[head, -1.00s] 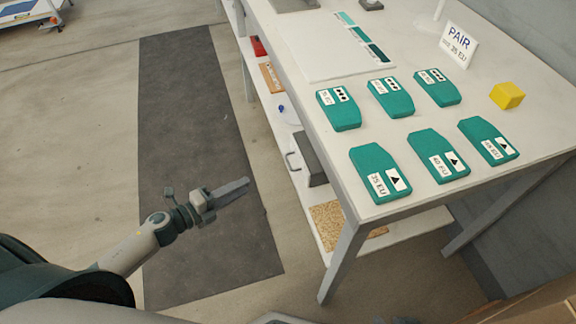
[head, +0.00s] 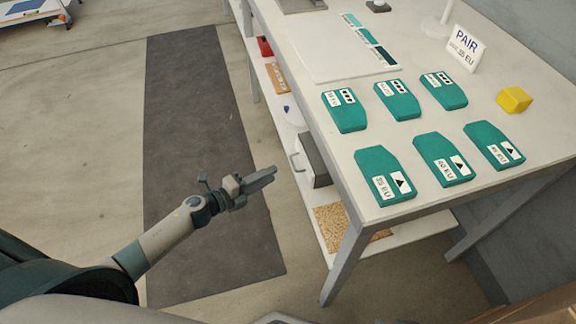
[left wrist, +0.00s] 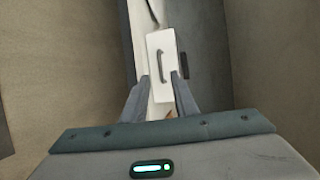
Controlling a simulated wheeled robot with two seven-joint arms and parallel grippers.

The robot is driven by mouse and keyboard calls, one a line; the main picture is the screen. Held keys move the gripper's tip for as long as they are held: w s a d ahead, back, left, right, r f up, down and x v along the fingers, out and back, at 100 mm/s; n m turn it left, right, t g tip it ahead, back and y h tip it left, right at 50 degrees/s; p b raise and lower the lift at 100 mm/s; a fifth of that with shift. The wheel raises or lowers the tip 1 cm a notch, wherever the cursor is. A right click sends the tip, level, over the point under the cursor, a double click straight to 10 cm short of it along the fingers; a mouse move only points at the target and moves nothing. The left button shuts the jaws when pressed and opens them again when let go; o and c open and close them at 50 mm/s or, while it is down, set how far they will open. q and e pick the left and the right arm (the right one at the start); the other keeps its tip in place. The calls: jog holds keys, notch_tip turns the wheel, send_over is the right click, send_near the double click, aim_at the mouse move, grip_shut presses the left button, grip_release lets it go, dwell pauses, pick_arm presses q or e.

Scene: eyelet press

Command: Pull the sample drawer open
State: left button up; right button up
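The sample drawer (head: 318,160) is a small box with a dark top under the near left part of the white table. Its bar handle (head: 295,162) faces left. In the left wrist view the drawer's pale front (left wrist: 154,88) and dark curved handle (left wrist: 161,65) are straight ahead. My left gripper (head: 274,172) is left of the handle, over the floor mat, and apart from it. Its two fingers (left wrist: 161,84) are spread with nothing between them. The drawer looks shut, though how far it sits in is hard to tell. My right gripper is not identifiable.
A cork piece (head: 335,222) lies on the lower shelf. The dark mat (head: 200,100) is clear.

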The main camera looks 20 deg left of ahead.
pick_arm(q)
jog(key=x, duration=0.8)
jog(key=shift+w+d+b, duration=0.2)
jog(key=shift+w+b, duration=0.05)
jog(key=shift+b, duration=0.05)
grip_shut()
dwell(1.1)
